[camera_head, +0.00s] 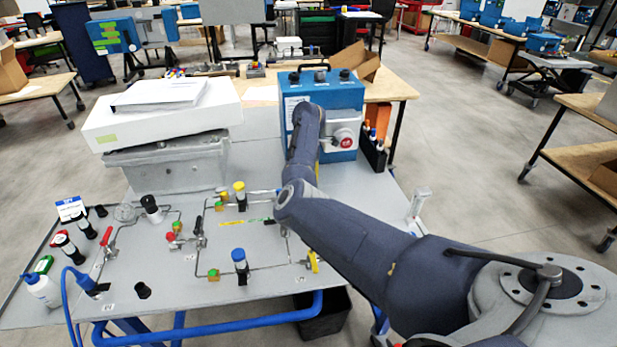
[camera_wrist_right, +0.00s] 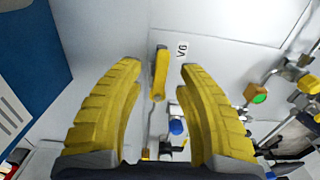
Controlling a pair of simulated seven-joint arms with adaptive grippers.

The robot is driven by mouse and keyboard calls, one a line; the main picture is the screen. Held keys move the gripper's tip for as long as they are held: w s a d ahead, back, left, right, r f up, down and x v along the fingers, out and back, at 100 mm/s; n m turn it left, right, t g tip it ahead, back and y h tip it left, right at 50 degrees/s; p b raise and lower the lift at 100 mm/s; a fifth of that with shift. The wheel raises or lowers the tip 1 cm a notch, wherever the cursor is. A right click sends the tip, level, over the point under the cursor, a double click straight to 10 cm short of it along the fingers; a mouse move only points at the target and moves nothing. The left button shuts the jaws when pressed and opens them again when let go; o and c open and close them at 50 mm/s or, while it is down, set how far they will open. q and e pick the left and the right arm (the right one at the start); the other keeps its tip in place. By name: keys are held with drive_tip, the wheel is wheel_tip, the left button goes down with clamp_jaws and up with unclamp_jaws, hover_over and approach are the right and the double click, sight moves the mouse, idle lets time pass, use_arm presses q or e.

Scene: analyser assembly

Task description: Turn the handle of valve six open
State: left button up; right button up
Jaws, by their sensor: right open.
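The yellow handle of valve six (camera_wrist_right: 160,75) shows in the right wrist view, on the pale panel beside a printed V6 label (camera_wrist_right: 182,48). My right gripper (camera_wrist_right: 158,70) is open, with one ribbed yellow finger on each side of the handle in the picture. No contact shows, and I cannot tell how far the fingertips are from it. In the head view my right arm reaches over the panel (camera_head: 130,285) and hides its own gripper and valve six. My left gripper is in neither view.
A blue box with a red knob (camera_head: 346,135) stands at the panel's back right. A white case with papers (camera_head: 160,110) is at the back left. Pipes, a blue-capped fitting (camera_head: 240,262) and another yellow handle (camera_head: 314,262) are near my arm.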

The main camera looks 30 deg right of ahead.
wheel_tip(320, 180, up, 12)
idle(0.6)
drive_tip(key=shift+f, duration=0.1)
idle(1.3)
